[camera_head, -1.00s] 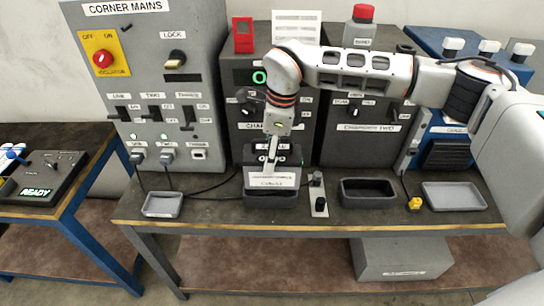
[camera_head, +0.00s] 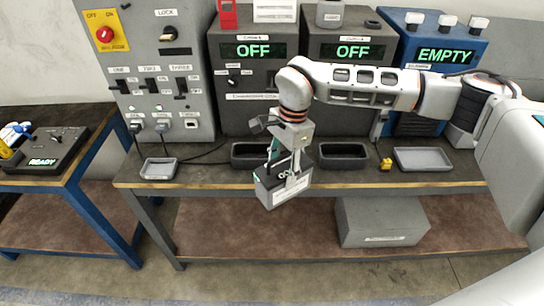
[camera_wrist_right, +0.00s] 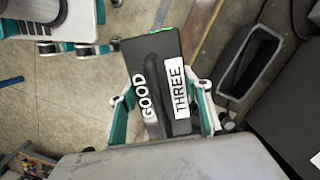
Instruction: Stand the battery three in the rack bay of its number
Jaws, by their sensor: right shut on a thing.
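The battery three (camera_head: 284,186) is a dark block with a light label side, held in the air just in front of the bench edge and tilted in the head view. In the right wrist view the battery (camera_wrist_right: 158,75) shows the words GOOD and THREE on its top. My right gripper (camera_head: 288,165) is shut on it, with one finger on each side; the fingers also show in the wrist view (camera_wrist_right: 165,112). I cannot make out the numbered rack bays.
Two empty dark trays (camera_head: 246,163), (camera_head: 343,165) stand on the bench (camera_head: 220,182), with two grey trays (camera_head: 159,174), (camera_head: 422,167). The two chargers read OFF (camera_head: 252,51). A blue cabinet (camera_head: 443,57) reads EMPTY. A panel reading READY (camera_head: 42,162) is on the left table.

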